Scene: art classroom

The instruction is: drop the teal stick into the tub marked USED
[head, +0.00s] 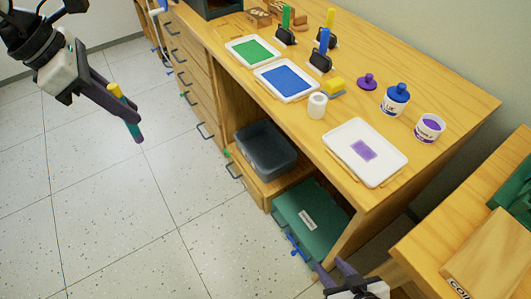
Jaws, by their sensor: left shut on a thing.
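My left gripper (124,108) is at the upper left over the open floor, shut on a stick (132,128). An open dark grey tub (262,165) sits low in the desk, left of centre. A green bin or lid (308,215) with a white label is below it; the label is too small to read. I cannot see which one says USED. My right gripper (336,270) is at the bottom edge, fingers apart and empty.
The wooden desk (447,95) holds green (231,42) and blue (262,78) paint trays, a white tray with a purple patch (331,145), a white roll (317,106), and paint jars (396,97). Another wooden table (437,240) is at lower right. The floor at left is clear.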

